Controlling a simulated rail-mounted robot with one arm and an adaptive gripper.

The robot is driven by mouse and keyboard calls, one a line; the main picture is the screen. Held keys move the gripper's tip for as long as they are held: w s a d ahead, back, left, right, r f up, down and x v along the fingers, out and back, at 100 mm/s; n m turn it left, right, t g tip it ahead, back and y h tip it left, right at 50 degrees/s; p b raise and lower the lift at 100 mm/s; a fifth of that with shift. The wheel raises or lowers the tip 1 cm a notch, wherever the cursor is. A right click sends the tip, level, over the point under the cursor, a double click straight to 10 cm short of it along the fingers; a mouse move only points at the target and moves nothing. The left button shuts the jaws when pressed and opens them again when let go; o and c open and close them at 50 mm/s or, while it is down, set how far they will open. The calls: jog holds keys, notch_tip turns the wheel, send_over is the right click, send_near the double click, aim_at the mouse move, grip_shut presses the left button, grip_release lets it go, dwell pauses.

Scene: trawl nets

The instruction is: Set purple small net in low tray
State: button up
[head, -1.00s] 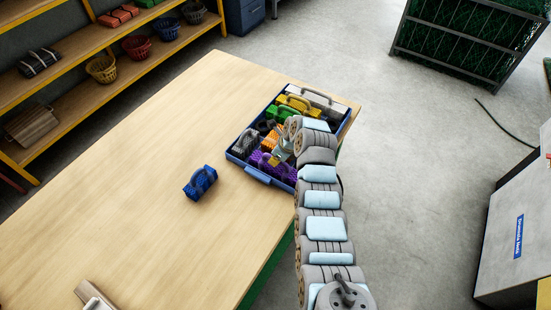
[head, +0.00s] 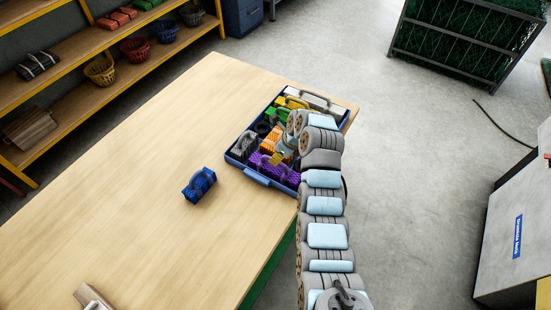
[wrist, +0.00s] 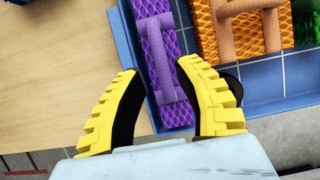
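The purple net (head: 284,174), a textured block with a handle, is in the near end of the blue tray (head: 262,177) on the table. The wrist view shows the purple net (wrist: 158,55) with its lighter purple handle in front of my gripper (wrist: 157,70). My gripper is open. Its two yellow ribbed fingers are apart, on either side of the handle's near part, with gaps visible. In the head view my gripper (head: 279,158) is small and partly hidden by my arm, over the near end of the tray.
Orange, green, yellow and grey nets fill other parts of the tray; the orange net (wrist: 240,28) is beside the purple one. A blue net (head: 199,185) lies on the table (head: 130,190) left of the tray. Much of the table is bare. Shelves with baskets stand behind.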

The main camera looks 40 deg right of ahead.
jog(key=v, duration=0.7)
jog(key=shift+s+r, duration=0.2)
jog(key=shift+r, duration=0.05)
jog(key=shift+w, duration=0.1)
